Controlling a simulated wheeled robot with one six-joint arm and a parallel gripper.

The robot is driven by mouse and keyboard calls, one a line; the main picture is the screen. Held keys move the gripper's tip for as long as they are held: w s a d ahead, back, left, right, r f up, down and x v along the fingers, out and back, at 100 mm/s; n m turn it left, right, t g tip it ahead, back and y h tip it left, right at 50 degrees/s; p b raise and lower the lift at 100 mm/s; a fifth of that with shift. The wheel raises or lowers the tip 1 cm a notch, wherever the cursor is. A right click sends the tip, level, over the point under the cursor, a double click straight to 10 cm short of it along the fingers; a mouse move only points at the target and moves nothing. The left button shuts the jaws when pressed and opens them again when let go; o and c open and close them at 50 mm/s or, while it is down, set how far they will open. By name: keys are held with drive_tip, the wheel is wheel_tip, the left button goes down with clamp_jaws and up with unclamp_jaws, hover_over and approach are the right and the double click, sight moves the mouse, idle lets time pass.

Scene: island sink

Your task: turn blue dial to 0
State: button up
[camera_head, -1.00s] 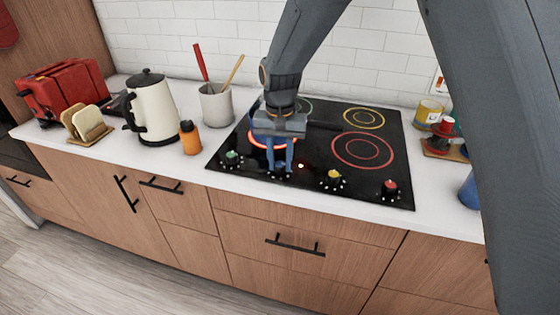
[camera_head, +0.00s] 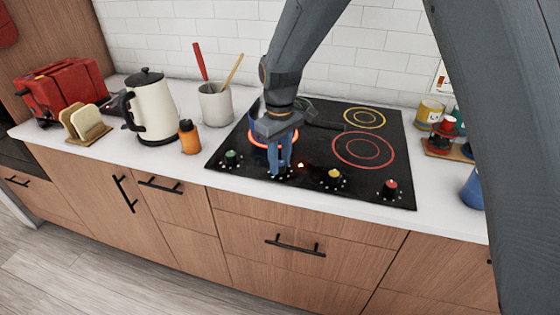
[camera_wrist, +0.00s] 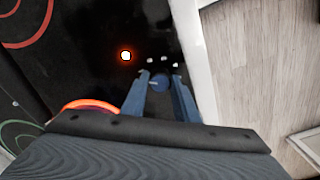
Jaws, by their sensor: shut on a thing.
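The blue dial (camera_wrist: 160,82) is at the front edge of the black cooktop (camera_head: 320,185), between the green and yellow dials. In the wrist view it sits between my two fingertips. My gripper (camera_head: 279,170) points down and is shut on the blue dial; it also shows in the wrist view (camera_wrist: 159,84). In the head view the fingers mostly hide the dial. White marks lie around the dial. A lit orange-red ring (camera_wrist: 90,106) and a bright indicator light (camera_wrist: 126,56) show on the cooktop. Which mark the dial points to cannot be told.
A green dial (camera_head: 231,157) is left of my gripper; yellow (camera_head: 334,175) and red (camera_head: 390,187) dials are to the right. An orange bottle (camera_head: 189,137), kettle (camera_head: 152,108) and utensil crock (camera_head: 215,103) stand left of the cooktop. A blue object (camera_head: 472,190) is at the right.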

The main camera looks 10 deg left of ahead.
sight(280, 163)
drive_tip(key=n, duration=0.5)
drive_tip(key=shift+n+b, duration=0.3)
idle(0.4)
drive_tip(key=o, duration=1.1)
drive_tip(key=shift+c, duration=0.2)
drive_tip(key=shift+r, duration=0.1)
drive_tip(key=shift+r+b, duration=1.05)
drive_tip(key=shift+r, duration=2.8)
